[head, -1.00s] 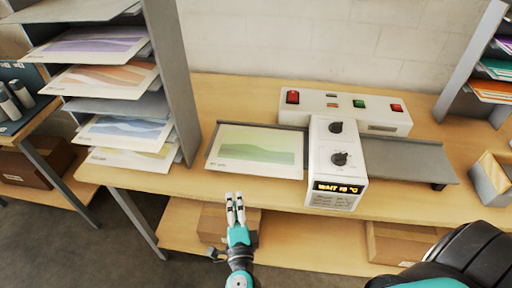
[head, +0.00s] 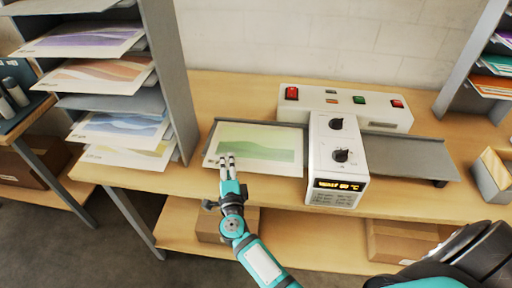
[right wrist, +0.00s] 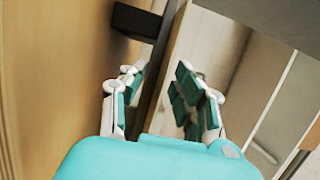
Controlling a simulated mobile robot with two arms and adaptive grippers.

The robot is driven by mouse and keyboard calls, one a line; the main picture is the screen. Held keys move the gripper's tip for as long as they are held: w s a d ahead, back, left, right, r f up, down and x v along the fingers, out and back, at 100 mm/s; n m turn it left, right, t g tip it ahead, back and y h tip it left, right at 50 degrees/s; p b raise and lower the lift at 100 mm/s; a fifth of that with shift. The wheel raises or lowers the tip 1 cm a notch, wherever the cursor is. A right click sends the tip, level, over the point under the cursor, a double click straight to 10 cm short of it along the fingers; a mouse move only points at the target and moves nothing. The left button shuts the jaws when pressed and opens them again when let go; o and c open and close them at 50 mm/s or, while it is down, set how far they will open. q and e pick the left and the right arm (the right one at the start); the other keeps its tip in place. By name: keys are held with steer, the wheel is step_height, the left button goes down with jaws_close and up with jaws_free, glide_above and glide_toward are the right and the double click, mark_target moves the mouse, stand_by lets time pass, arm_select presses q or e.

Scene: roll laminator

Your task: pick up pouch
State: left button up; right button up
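The pouch (head: 262,141), a white sheet with a green landscape print, lies flat on the grey tray (head: 212,137) to the left of the white laminator (head: 336,150). My right gripper (head: 227,158) overlaps the pouch's front left part in the head view, its fingers pointing away from me. In the right wrist view the fingers of the right gripper (right wrist: 165,88) stand apart, with a thin long edge running between them. I cannot tell whether that edge is the pouch or the tray, or whether the fingers touch it. My left gripper is not in view.
A shelf rack (head: 170,75) with several printed sheets stands close on the left. The laminator has two dark knobs, a lit orange display (head: 341,185) and an outfeed tray (head: 410,158) on its right. A small open-topped box (head: 492,177) stands at the right.

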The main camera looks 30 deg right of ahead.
steer(key=shift+s+r, duration=0.1)
jaws_close()
stand_by(0.4)
